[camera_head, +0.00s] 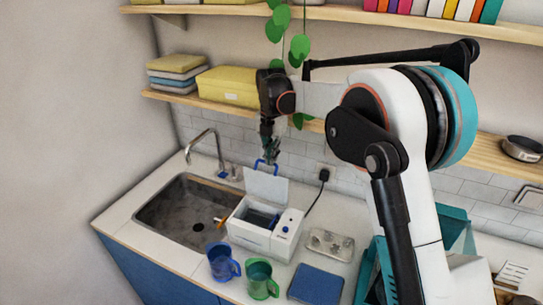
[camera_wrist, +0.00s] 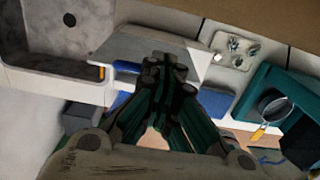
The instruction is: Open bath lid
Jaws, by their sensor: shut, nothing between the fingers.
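The white bath (camera_head: 262,232) stands on the counter beside the sink. Its pale lid (camera_head: 267,186) is raised and stands nearly upright at the back, leaving the dark inside of the bath open to view. The blue handle (camera_head: 258,164) is at the lid's top edge. My gripper (camera_head: 271,157) is just above the lid, close to the handle. In the wrist view the lid (camera_wrist: 140,42) and handle (camera_wrist: 126,68) show next to my shut fingers (camera_wrist: 168,62). I cannot tell whether the fingers touch the handle.
The sink (camera_head: 186,207) with its tap (camera_head: 207,142) is to the left. A blue mug (camera_head: 222,262), a green mug (camera_head: 260,280) and a blue pad (camera_head: 315,284) lie in front. A metal tray (camera_head: 330,244) is to the right. A shelf with a yellow box (camera_head: 229,86) hangs above.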

